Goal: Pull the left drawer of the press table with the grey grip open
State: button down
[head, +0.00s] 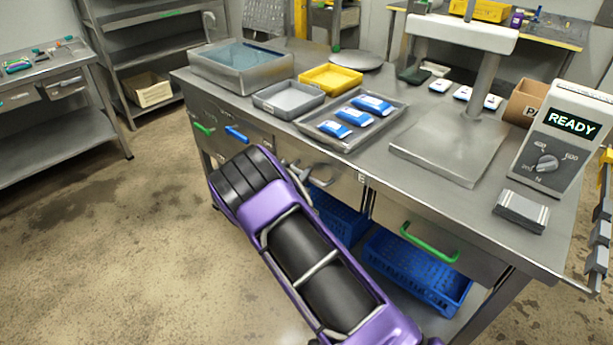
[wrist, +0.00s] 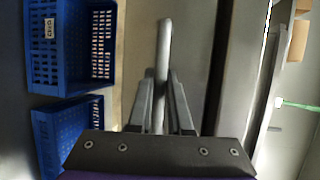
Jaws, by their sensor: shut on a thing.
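The press table (head: 330,72) stands at the centre of the head view. The left drawer (head: 342,186) is in its long front, partly hidden behind my arm. Its grey grip (wrist: 164,45) shows in the wrist view as a round bar running between my fingers. My gripper (wrist: 160,84) is shut on this grip; in the head view my gripper (head: 308,172) is at the drawer front, partly hidden by my purple wrist. A dark strip runs beside the drawer front in the wrist view; I cannot tell whether it is an opening gap.
A drawer with a green grip (head: 430,243) is to the right. Blue and green grips (head: 236,134) are further left. Blue crates (head: 420,270) stand below the drawers. Trays and the press are on top. The floor (head: 110,240) at left is clear.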

dwell(0.6)
jog(key=s+a+p, duration=0.3)
jog(key=s+a, duration=1.1)
jog(key=s, duration=0.5)
jog(key=shift+a, duration=0.4)
jog(key=c, duration=1.1)
grip_release()
jog(key=p+v, duration=0.1)
jog(key=v, duration=1.6)
jog(key=shift+s+a, duration=0.1)
jog(key=shift+s, duration=0.1)
